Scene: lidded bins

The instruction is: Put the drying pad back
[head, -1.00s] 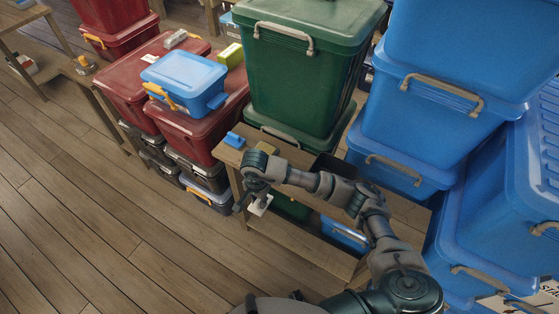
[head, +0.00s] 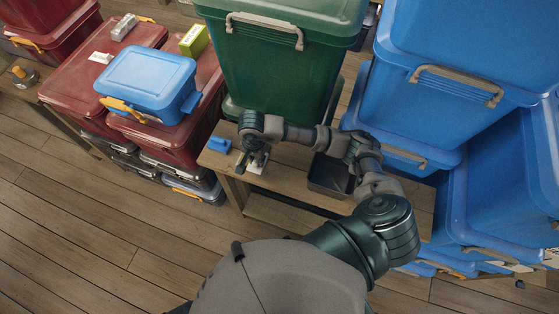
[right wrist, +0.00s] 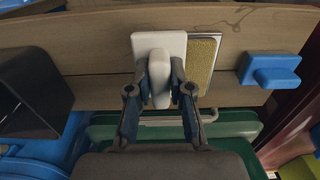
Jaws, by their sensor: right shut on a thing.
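My right gripper (head: 252,164) is over the near left part of a wooden table (head: 292,157). It is shut on the raised grip of a flat white pad (head: 258,167), which I take to be the drying pad. In the right wrist view, the fingers (right wrist: 160,88) close on both sides of the white grip, and the white plate (right wrist: 146,41) lies behind it. A gold panel with a pale rim (right wrist: 203,58) is right beside the plate on the wood. I cannot tell whether the plate touches the table. My left gripper is not in view.
A blue block (head: 220,145) sits at the table's left end. A dark open tray (head: 330,177) stands to the right of the gripper. A green bin (head: 275,70) rises behind the table, blue bins (head: 450,110) stand at right, and red bins (head: 90,90) at left.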

